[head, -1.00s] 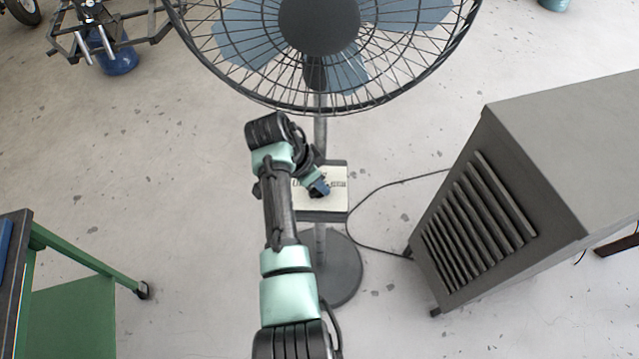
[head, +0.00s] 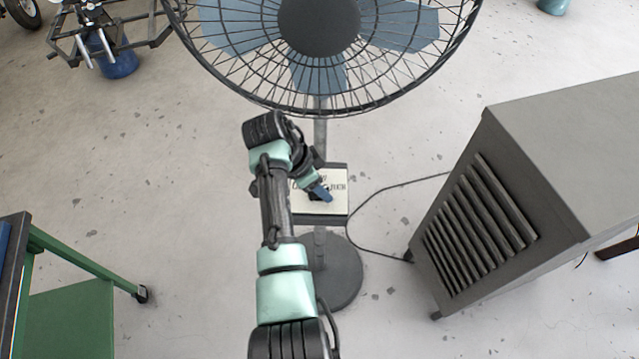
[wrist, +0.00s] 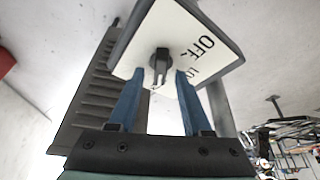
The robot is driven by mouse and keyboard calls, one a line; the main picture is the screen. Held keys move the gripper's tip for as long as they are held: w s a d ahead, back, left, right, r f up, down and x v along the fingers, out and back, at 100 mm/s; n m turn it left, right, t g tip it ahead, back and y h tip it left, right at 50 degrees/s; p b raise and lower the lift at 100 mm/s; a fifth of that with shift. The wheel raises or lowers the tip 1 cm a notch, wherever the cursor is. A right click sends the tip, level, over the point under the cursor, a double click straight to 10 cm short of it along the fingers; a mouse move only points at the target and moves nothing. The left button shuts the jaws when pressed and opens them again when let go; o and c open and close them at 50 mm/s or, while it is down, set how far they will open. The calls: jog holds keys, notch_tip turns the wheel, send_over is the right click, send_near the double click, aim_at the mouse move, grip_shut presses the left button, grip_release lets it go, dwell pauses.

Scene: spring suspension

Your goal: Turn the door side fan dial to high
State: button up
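The fan (head: 319,25) stands ahead of me, its round cage at the top of the head view. Its control box has a pale label panel (head: 337,205) on the post, partly hidden by my gripper. In the wrist view the panel (wrist: 180,30) shows "OFF" and part of another word to the right of a dark dial (wrist: 160,58). My gripper (wrist: 160,71) is open, with a blue fingertip on each side of the dial and a gap to it. In the head view my gripper (head: 321,190) is in front of the panel. The dial is hidden there.
A grey louvred cabinet (head: 560,150) stands to the right. A black cable (head: 400,185) lies on the floor near it. A green cart (head: 70,310) is at lower left.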

jog(key=b+v, duration=0.1)
jog(key=v, duration=1.2)
dwell(0.4)
